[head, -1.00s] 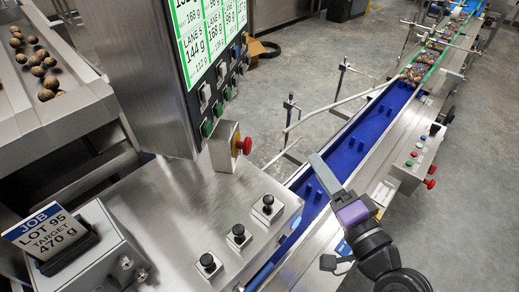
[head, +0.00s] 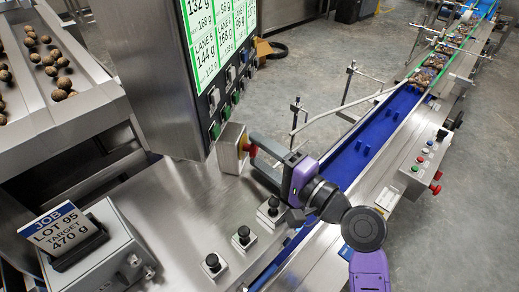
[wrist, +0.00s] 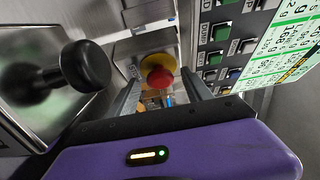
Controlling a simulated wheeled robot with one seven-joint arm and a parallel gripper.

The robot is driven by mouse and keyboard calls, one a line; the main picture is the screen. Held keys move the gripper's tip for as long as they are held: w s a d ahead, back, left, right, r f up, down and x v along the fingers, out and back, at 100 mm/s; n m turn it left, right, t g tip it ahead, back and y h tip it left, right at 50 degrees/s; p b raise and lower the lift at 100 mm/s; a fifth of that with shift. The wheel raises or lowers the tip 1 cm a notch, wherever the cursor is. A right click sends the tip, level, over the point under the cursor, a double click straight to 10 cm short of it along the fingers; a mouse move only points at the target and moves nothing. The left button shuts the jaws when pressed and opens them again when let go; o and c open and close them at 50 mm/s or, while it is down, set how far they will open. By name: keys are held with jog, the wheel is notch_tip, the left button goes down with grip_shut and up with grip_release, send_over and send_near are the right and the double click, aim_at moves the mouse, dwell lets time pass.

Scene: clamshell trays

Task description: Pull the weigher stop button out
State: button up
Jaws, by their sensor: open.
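The weigher stop button is a red knob on a yellow round base (head: 243,148), on a grey box on the front of the weigher column. The red knob (wrist: 160,77) shows clearly in the wrist view; in the head view my gripper partly covers it. My gripper (head: 256,151) is open, with its two grey fingers pointing at the button. In the wrist view the fingertips (wrist: 163,84) lie to either side of the knob, with a gap on each side. I cannot tell whether the tips reach past the knob's face.
Black joystick-like knobs (head: 243,232) stand on the steel cabinet under my arm; one looms close in the wrist view (wrist: 86,65). A screen (head: 220,40) with switches is above the button. A blue conveyor (head: 365,145) with another red-button box (head: 425,160) runs right.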

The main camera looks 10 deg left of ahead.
jog(key=shift+w+a, duration=0.2)
grip_shut()
